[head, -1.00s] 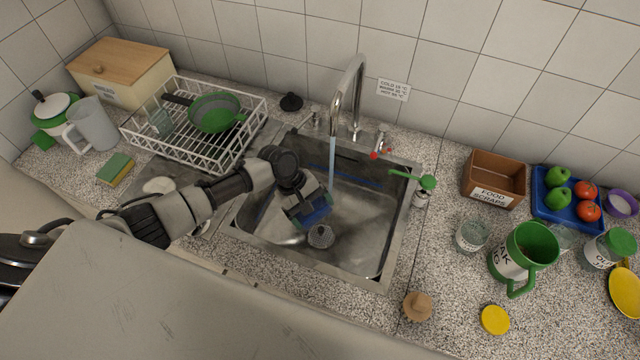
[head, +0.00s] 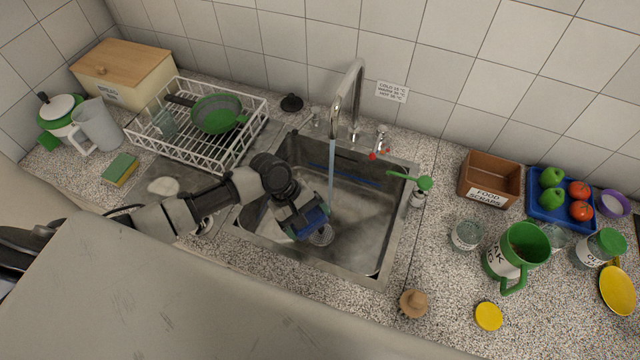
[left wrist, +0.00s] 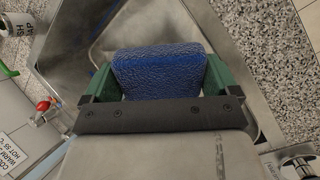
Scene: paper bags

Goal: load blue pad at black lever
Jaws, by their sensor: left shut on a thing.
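My left gripper (head: 308,226) is over the sink and shut on the blue pad (head: 314,221). In the left wrist view the pad (left wrist: 160,70) sits between the two green fingers (left wrist: 222,75). A green-topped pump dispenser (head: 418,190) stands at the sink's right rim. A chrome fitting (head: 316,120) stands behind the sink, left of the tap; a chrome fitting also shows at the lower right of the wrist view (left wrist: 300,165). My right gripper is not in view.
Water runs from the tall tap (head: 345,100) into the sink (head: 360,235), left of a red-marked handle (head: 378,150). A dark round knobbed piece (head: 291,103) lies behind. A dish rack (head: 205,150) stands left, a food scraps box (head: 490,178) right. A wooden-topped brush (head: 413,303) lies in front.

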